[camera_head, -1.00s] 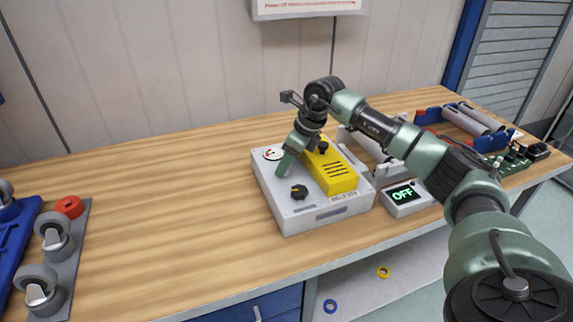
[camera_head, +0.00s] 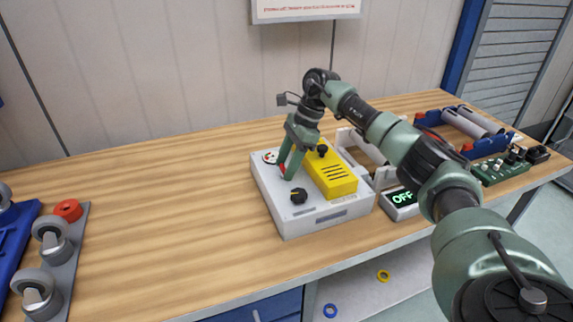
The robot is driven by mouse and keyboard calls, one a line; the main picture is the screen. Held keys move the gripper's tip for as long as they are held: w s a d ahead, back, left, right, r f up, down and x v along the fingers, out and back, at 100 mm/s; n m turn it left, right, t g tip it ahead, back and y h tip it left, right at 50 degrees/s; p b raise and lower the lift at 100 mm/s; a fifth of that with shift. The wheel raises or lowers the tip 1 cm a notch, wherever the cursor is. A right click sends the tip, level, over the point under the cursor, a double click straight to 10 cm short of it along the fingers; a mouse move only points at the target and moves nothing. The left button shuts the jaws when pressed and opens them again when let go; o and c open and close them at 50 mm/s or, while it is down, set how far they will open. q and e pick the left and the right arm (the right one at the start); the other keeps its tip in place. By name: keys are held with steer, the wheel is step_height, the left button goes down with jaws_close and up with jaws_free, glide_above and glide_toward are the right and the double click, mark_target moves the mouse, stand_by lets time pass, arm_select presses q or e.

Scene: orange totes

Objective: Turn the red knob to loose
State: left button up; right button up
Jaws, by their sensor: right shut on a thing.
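A light grey control box (camera_head: 330,218) stands on the wooden table. It bears a round gauge (camera_head: 270,157), a black knob (camera_head: 299,196) with a yellow mark and a yellow block (camera_head: 334,178) with slots. My right gripper (camera_head: 287,170) points down at the box's left part, with its fingers spread around the red knob (camera_head: 282,169). Only a small bit of red shows between the fingers; the rest is hidden by them. The way the knob is turned cannot be seen. My left gripper is not in view.
Blue holders with grey cylinders (camera_head: 474,121) and a green circuit board (camera_head: 503,172) lie farther right. Castors (camera_head: 39,288) and a red ring (camera_head: 68,209) are at the left. The table between is clear.

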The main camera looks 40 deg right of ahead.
steer(key=shift+r, duration=0.15)
steer(key=shift+n, duration=0.3)
steer(key=o, duration=1.4)
steer(key=shift+c, duration=0.2)
steer(key=b+v, duration=0.1)
steer(key=v, duration=0.6)
steer(key=shift+d+r, duration=0.2)
steer(key=shift+r, duration=0.05)
